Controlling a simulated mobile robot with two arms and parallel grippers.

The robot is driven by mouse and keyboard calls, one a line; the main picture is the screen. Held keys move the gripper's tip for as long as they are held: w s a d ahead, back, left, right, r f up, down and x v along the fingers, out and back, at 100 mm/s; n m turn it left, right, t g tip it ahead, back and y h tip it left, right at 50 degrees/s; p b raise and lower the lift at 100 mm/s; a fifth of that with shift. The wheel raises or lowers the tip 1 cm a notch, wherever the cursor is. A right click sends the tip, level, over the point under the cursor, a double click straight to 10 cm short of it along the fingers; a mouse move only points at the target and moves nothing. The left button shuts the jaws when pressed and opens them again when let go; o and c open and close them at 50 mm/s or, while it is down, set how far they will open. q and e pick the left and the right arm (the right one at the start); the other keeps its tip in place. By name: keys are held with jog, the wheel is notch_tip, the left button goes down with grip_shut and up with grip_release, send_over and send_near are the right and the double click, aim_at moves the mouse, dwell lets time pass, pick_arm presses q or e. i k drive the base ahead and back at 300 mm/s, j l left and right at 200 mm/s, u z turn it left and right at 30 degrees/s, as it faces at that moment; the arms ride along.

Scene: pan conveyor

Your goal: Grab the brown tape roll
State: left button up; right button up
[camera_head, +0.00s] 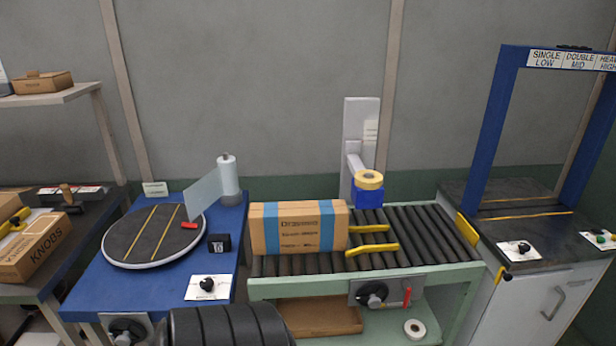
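No plainly brown tape roll shows.
A taped cardboard box (300,238) stands on the roller conveyor (425,230) beside yellow guides (372,249). A blue table (110,285) with a turntable (150,242) is at left. A blue frame (492,130) rises at right. An open cardboard tray (320,318) is on the lower shelf.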

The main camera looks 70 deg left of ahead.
aim_at(375, 183)
jog(key=u, duration=1.8)
